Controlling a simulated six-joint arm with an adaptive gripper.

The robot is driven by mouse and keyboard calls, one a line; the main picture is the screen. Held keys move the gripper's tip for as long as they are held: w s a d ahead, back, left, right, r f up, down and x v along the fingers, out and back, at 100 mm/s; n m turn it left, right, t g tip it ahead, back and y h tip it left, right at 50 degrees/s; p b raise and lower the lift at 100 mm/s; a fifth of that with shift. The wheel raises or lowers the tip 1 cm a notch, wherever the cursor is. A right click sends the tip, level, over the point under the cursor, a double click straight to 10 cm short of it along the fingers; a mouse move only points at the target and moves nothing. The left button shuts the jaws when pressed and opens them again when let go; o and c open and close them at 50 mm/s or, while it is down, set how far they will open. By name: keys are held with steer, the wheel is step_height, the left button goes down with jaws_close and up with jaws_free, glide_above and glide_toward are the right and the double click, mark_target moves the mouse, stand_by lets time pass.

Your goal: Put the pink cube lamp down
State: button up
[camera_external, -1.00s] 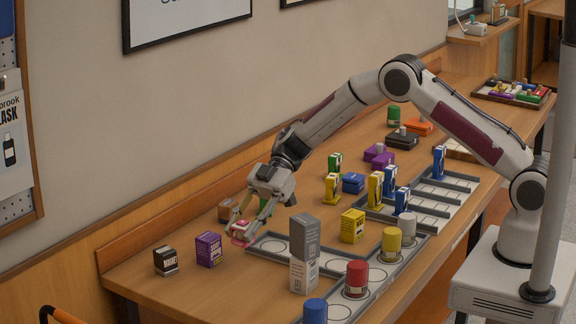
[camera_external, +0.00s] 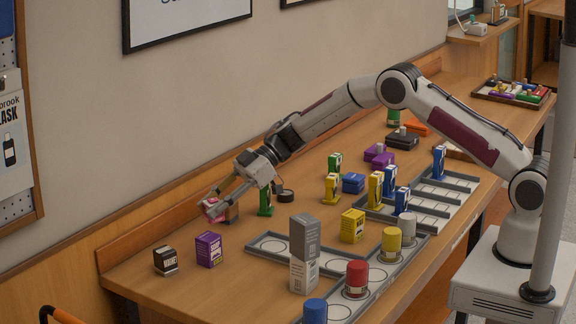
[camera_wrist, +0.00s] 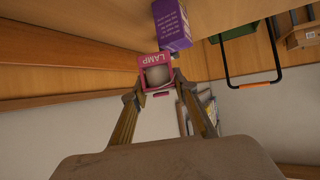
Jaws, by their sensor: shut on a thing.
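The pink cube lamp (camera_external: 211,208) is held between the fingertips of my gripper (camera_external: 216,209), near the wall at the left part of the table. In the wrist view the lamp (camera_wrist: 155,71) shows a pink frame with the word LAMP and a pale round middle, between the two fingers. My gripper is shut on it. The lamp appears raised above the table; its exact height is hard to tell. A small brown box (camera_external: 231,213) is just right of and behind it, partly covered by the gripper.
A purple box (camera_external: 209,249) and a black box (camera_external: 166,261) stand at the front left. A green item (camera_external: 265,201) and a dark round roll (camera_external: 285,196) are right of my gripper. Bare table lies between the purple box and tray.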

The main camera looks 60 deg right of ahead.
steer(key=w+d+m+t+h, duration=0.2)
steer(key=w+d+m+t, duration=0.1)
steer(key=w+d, duration=0.4)
steer(key=shift+w+d+r+m, duration=0.15)
steer(key=shift+w+r+m, duration=0.3)
steer(key=shift+w, duration=0.25)
steer(key=shift+f, duration=0.1)
steer(key=shift+f, duration=3.1)
steer(key=shift+f, duration=1.9)
steer(key=shift+f, duration=0.15)
steer(key=o, duration=1.1)
steer(key=shift+r, duration=0.2)
